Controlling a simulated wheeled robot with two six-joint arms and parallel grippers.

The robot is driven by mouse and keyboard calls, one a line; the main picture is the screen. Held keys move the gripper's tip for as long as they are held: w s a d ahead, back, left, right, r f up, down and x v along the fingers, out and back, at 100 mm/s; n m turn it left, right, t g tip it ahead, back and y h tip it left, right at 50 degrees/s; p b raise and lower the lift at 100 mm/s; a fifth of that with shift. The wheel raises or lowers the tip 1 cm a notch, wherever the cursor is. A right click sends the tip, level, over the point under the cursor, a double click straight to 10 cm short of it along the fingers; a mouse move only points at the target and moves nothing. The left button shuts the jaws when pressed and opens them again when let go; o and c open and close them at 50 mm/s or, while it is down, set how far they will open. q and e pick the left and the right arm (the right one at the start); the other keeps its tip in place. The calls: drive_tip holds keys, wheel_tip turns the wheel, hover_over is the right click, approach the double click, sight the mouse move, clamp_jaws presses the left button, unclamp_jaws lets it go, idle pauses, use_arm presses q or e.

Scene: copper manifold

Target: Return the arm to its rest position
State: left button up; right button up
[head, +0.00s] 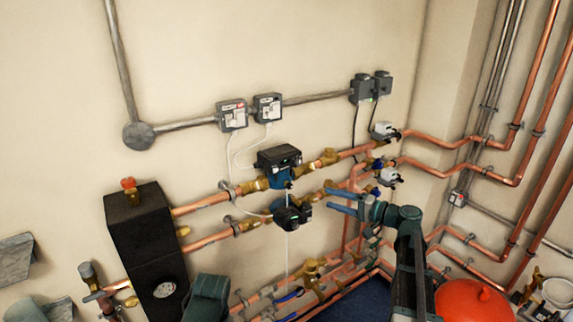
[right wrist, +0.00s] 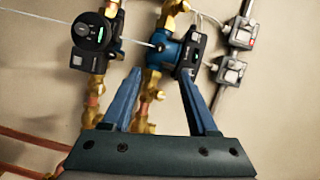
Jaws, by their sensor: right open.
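My right gripper (head: 332,199) is open and empty in the head view, its blue fingers pointing left toward the copper manifold. Its arm comes up from the lower right. In the right wrist view, the two spread fingers (right wrist: 160,74) have nothing between them at the tips, and pumps and brass fittings show beyond. The lower black pump (head: 292,215) is just left of the fingertips in the head view; the gap in depth is hard to judge. The upper blue and black pump (head: 279,165) is farther up.
Copper pipes (head: 203,203) run along the wall. Valves with white actuators (head: 388,177) sit above and right of the right gripper. A black box (head: 146,240) is at left, a red vessel (head: 470,302) at lower right beside my right arm. Grey boxes (head: 232,116) are higher up.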

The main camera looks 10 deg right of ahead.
drive_tip(key=s+a+f+n+g+h, duration=0.1)
drive_tip(key=s+a+f+n+g, duration=0.35)
drive_tip(key=a, duration=0.65)
drive_tip(key=s+a+f+n+g+h, duration=0.1)
drive_tip(key=s+a+f+g, duration=0.4)
drive_tip(key=a+f, duration=0.5)
drive_tip(key=s+a+f+n+g+h, duration=0.1)
drive_tip(key=s+a+f+n+h, duration=0.2)
drive_tip(key=s+h, duration=0.2)
drive_tip(key=s+a+f+n+g+h, duration=0.2)
drive_tip(key=s+h, duration=0.4)
drive_tip(key=s, duration=0.5)
drive_tip(key=shift+s+a+f+n, duration=0.15)
drive_tip(key=shift+a+f+n, duration=0.3)
drive_tip(key=shift+a, duration=0.2)
